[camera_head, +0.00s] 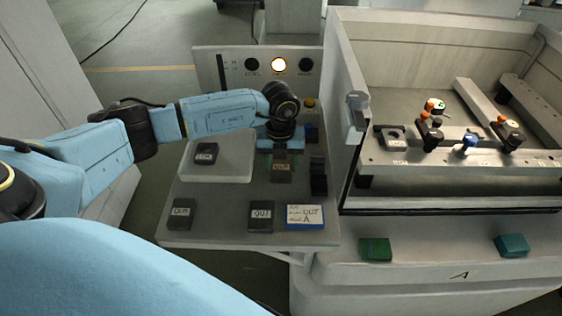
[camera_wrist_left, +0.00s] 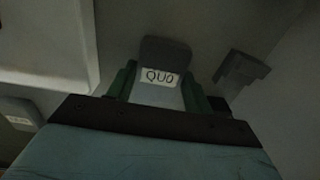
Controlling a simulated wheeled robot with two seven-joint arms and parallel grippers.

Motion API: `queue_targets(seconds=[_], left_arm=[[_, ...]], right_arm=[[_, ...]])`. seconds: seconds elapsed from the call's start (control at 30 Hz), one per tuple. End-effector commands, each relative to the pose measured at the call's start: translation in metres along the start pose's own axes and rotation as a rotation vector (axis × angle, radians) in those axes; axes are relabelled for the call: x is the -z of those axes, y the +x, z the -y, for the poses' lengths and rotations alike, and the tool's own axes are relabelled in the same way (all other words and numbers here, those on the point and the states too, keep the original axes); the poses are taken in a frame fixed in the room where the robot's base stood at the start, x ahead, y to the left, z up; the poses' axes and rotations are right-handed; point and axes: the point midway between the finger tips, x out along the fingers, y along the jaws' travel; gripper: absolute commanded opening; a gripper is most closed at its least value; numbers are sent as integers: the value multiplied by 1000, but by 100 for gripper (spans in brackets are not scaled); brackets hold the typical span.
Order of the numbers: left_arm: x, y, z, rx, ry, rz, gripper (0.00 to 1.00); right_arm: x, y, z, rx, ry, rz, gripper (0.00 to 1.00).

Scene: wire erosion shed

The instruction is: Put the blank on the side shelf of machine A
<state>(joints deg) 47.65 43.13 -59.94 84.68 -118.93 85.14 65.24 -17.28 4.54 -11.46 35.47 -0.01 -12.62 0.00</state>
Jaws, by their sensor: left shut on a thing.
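My left gripper (camera_head: 279,153) is shut on a dark grey blank (camera_head: 281,172) over the side shelf (camera_head: 225,232) of machine A. In the left wrist view the blank (camera_wrist_left: 162,72) reads "QUO" and sits between the two green fingers of the left gripper (camera_wrist_left: 160,88). I cannot tell whether its underside touches the shelf. Other dark labelled blanks are at the shelf's front left (camera_head: 180,214), front middle (camera_head: 261,216), and on a pale raised tray (camera_head: 218,172), where one blank (camera_head: 206,153) lies. My right gripper is not in view.
A blue-edged card (camera_head: 305,216) marked for machine A lies at the shelf's front right. A black upright item (camera_head: 318,177) stands right of the held blank. A panel (camera_head: 232,66) with a lit lamp rises behind. The machine's wall (camera_head: 348,120) borders the right side.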

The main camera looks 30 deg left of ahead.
Motion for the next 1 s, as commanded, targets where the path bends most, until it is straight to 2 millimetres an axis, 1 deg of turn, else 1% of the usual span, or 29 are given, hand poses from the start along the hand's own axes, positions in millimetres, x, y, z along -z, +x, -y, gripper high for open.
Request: queue_targets(seconds=[0.1,0.13,0.3,0.57,0.67,0.77,0.87,1.0], left_arm=[[-1,2,1,3,0,2,4],[0,3,0,0,0,0,52],[0,2,0,0,0,0,73],[0,2,0,0,0,0,73],[0,-4,0,1,0,1,73],[-1,-17,1,3,1,3,73],[-1,-37,0,2,2,4,73],[-1,-69,1,3,2,5,73]], right_arm=[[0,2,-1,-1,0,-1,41],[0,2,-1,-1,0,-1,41],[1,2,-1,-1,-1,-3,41],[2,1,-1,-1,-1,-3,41],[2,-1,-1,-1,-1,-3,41],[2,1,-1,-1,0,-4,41],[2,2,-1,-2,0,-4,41],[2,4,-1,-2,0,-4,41]])
